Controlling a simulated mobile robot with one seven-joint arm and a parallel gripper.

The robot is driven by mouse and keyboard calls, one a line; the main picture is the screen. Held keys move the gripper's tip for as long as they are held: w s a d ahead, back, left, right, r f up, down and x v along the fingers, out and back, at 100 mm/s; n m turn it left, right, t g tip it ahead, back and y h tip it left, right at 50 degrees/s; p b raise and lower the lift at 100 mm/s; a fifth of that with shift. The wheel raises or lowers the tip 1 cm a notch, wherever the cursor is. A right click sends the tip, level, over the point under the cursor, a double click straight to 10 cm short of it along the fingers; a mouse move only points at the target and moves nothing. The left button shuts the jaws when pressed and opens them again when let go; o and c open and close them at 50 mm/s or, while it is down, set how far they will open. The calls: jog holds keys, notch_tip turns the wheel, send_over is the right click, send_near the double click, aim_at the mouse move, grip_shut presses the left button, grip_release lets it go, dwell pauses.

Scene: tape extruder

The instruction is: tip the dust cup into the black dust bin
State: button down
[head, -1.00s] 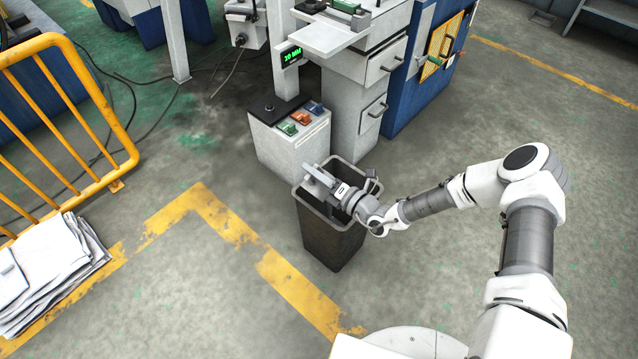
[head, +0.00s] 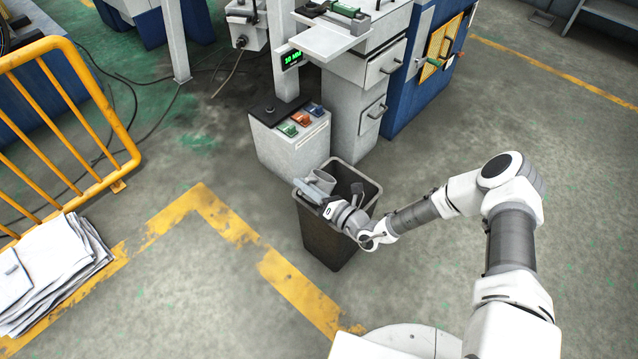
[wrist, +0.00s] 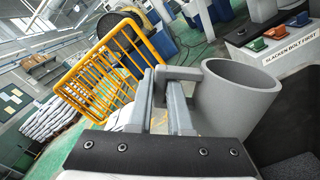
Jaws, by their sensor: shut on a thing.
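The dust cup (wrist: 238,97) is a grey, open-topped cylinder with a side handle. In the wrist view my gripper (wrist: 167,100) is shut on its handle, and the cup's mouth shows, tilted in that view. In the head view the cup (head: 321,181) is over the left part of the dust bin's mouth, with my gripper (head: 313,192) beside it. The black dust bin (head: 328,240) stands upright on the floor, open at the top. My wrist hides part of its rim. I cannot see what is inside the cup.
A white control box (head: 290,140) with coloured switches stands right behind the bin. A machine with drawers (head: 350,100) is behind it. A yellow barrier (head: 70,130) and stacked white sacks (head: 45,275) are at the left. Floor in front of the bin is clear.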

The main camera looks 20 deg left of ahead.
aim_at(301, 194)
jog(key=f+n, duration=0.1)
jog(key=s+f+n, duration=0.1)
jog(key=n, duration=0.1)
jog(key=f+n, duration=0.1)
jog(key=shift+s+a+f+n, duration=0.2)
jog(key=shift+a+n, duration=0.1)
notch_tip(301, 194, down, 3)
jog(key=n, duration=0.1)
jog(key=n+b, duration=0.1)
jog(key=n, duration=0.1)
jog(key=shift+w+f+n, duration=0.1)
jog(key=shift+f+n, duration=0.1)
jog(key=shift+n, duration=0.1)
